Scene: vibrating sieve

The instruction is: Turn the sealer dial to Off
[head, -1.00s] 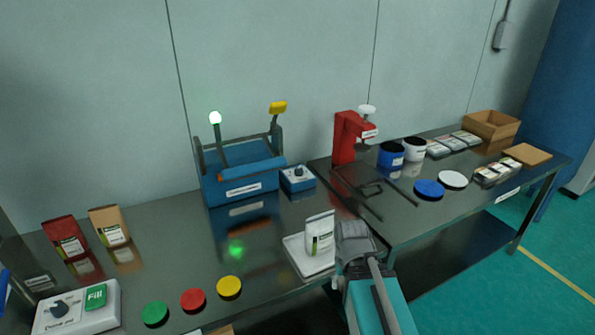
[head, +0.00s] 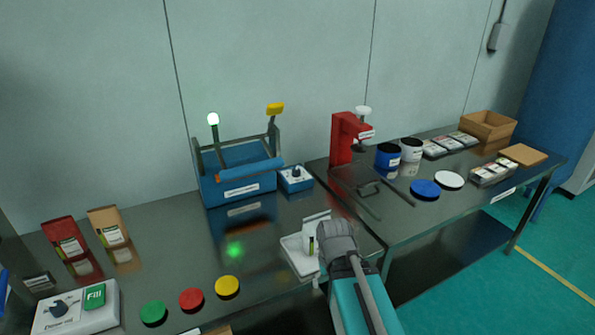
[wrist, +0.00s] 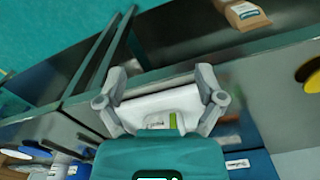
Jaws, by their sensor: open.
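The blue sealer (head: 240,182) stands at the back of the near table, with a yellow-tipped lever and a lit lamp. Right beside it is a small blue box (head: 294,182) bearing the black dial (head: 296,171). The dial's setting is too small to read. My gripper (head: 335,232) is at the front of the table, apart from the dial and nearer to me. In the wrist view my gripper (wrist: 160,104) is open, with the white pouch (wrist: 160,122) and white tray (wrist: 155,102) below or between its fingers; contact cannot be told.
The pouch (head: 309,238) on its tray (head: 300,266) is partly hidden by my gripper. A red press (head: 342,140) stands right of the dial box. A white control panel (head: 78,309) and coloured discs lie front left. The table's middle is clear.

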